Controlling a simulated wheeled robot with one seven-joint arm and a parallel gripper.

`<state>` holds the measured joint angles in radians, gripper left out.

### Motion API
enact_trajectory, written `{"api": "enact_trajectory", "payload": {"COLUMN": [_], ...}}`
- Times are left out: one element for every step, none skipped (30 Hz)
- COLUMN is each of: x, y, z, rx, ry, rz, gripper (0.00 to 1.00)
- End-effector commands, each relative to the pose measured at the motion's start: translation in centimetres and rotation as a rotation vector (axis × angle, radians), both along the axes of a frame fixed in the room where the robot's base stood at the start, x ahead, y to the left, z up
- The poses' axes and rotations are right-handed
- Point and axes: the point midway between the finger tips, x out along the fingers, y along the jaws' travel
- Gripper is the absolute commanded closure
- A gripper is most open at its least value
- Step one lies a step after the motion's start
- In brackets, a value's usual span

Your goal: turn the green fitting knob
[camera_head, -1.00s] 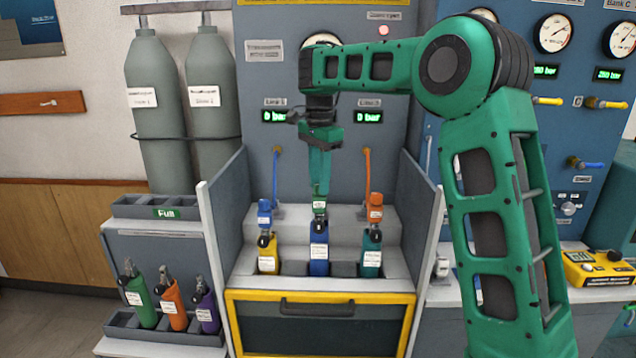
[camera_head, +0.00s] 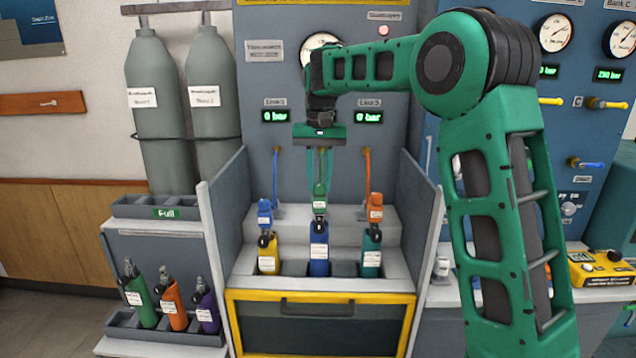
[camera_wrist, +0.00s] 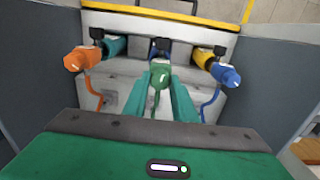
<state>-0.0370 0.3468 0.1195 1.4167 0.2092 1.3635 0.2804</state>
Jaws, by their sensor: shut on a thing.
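The green fitting knob (camera_head: 319,196) sits above the blue cylinder (camera_head: 319,240) in the middle of the bench. It also shows in the wrist view (camera_wrist: 160,76), between my fingers. My gripper (camera_head: 319,188) points straight down and is shut on the green knob, one finger on either side. In the wrist view the fingers (camera_wrist: 161,98) flank the green fitting. The blue cylinder below it is mostly hidden there.
A blue fitting (camera_head: 264,212) on a yellow cylinder (camera_head: 267,255) stands left, with an orange fitting (camera_head: 375,207) on a teal cylinder (camera_head: 371,256) right. Side panels (camera_head: 422,220) close in the bench. A rack (camera_head: 160,330) holds several spare cylinders at lower left.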

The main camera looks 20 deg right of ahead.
Motion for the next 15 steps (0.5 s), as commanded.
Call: {"api": "enact_trajectory", "payload": {"x": [-0.02,-0.01,-0.01,-0.01,-0.01,-0.01,-0.02,-0.01,-0.01,-0.01,-0.01,0.0,-0.01,-0.01,-0.01], "y": [0.04,0.03,0.03,0.03,0.03,0.06,0.05,0.03,0.0,0.0,0.01,0.02,0.03,0.03,0.03], "z": [-0.03,-0.03,-0.04,-0.04,-0.04,-0.04,-0.04,-0.05,-0.05,-0.05,-0.05,-0.05,-0.05,-0.05,-0.05], "rx": [-0.001,0.0,-0.001,-0.001,0.0,0.0,0.0,0.0,0.0,0.001,0.001,0.001,0.001,0.001,0.001], "ry": [0.0,0.0,0.0,0.0,0.001,0.001,0.001,0.001,0.001,0.001,0.001,0.001,0.001,0.001,0.001], "rz": [0.033,0.054,0.079,0.097,0.115,0.136,0.151,0.163,0.178,0.19,0.2,0.211,0.218,0.224,0.232], "gripper": [0.98,0.98,0.98,0.98,0.98,0.98,0.98,0.98,0.98,0.98,0.98,0.98,0.98,0.98,0.98]}}
